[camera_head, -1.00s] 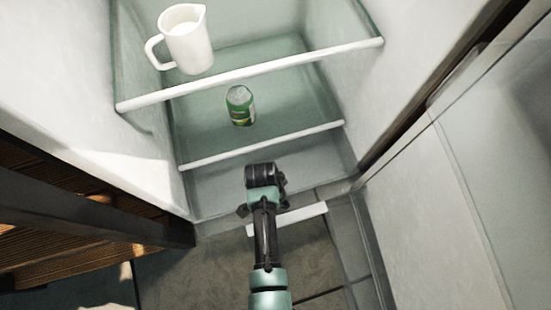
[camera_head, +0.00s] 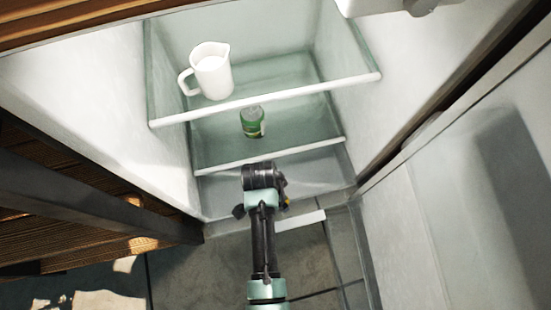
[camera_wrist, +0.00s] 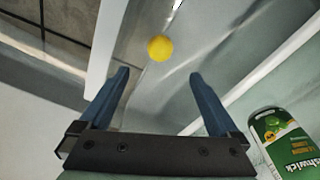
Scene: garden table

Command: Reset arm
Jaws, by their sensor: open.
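My gripper (camera_wrist: 158,77) is open in the wrist view, its two blue fingers apart with nothing held between them. In the head view my arm (camera_head: 262,215) reaches up from the bottom to the front of an open fridge, and my fingers are mostly hidden there. A green can (camera_head: 252,122) stands on the lower glass shelf, beyond my arm's end. It also shows at the right of the wrist view (camera_wrist: 287,140), beside my right finger. A small round yellow thing (camera_wrist: 160,48) shows beyond the fingertips in the wrist view.
A white jug (camera_head: 212,72) stands on the upper shelf (camera_head: 285,90). The fridge walls close in on both sides. The open door (camera_head: 440,210) is at the right, and a wooden slatted structure (camera_head: 70,215) is at the left. Tiled floor lies below.

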